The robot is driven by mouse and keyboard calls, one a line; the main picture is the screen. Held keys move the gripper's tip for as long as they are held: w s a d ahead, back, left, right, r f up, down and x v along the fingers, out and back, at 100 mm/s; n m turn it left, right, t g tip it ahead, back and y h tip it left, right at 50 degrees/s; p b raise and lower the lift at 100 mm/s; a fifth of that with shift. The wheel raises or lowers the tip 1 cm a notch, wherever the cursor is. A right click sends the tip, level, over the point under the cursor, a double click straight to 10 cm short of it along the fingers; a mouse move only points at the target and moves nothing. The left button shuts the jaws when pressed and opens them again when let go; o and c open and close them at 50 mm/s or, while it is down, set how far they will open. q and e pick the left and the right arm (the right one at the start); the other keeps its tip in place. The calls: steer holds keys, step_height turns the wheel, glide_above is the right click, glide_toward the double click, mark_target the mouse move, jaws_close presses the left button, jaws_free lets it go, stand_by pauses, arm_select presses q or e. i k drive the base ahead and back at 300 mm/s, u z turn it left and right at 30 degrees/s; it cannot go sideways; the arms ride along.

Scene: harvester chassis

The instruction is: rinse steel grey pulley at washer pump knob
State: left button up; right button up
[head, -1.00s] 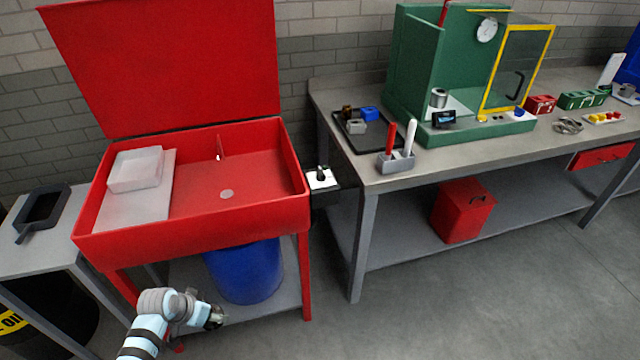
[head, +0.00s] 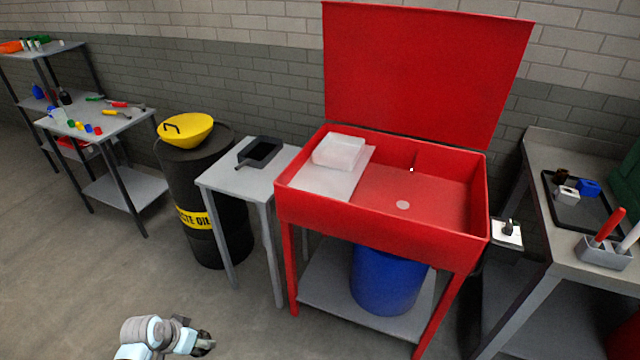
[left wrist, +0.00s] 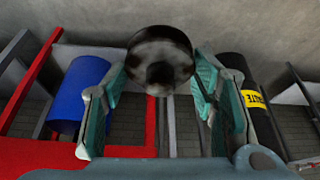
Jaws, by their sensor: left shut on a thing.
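My left gripper (head: 200,344) is low in the head view, in front of and left of the red parts washer (head: 380,225). In the left wrist view it is shut on a round pulley (left wrist: 160,55), grey with dark grimy patches and a dark centre, held between the teal finger pads. In the head view the pulley is small and dark at the fingertips. The pump knob (head: 508,226) is black on a white plate at the washer's right side, well away from the gripper. My right gripper is not in view.
The washer basin holds a translucent tub (head: 339,151) on a grey board. A blue drum (head: 388,280) stands beneath. Left are a small table with a black tray (head: 260,152) and a waste oil drum (head: 225,235). A workbench (head: 560,150) stands right. Floor at front left is clear.

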mark_target(508, 229)
steer(key=u, duration=0.3)
steer(key=i, duration=1.05)
steer(key=z, duration=1)
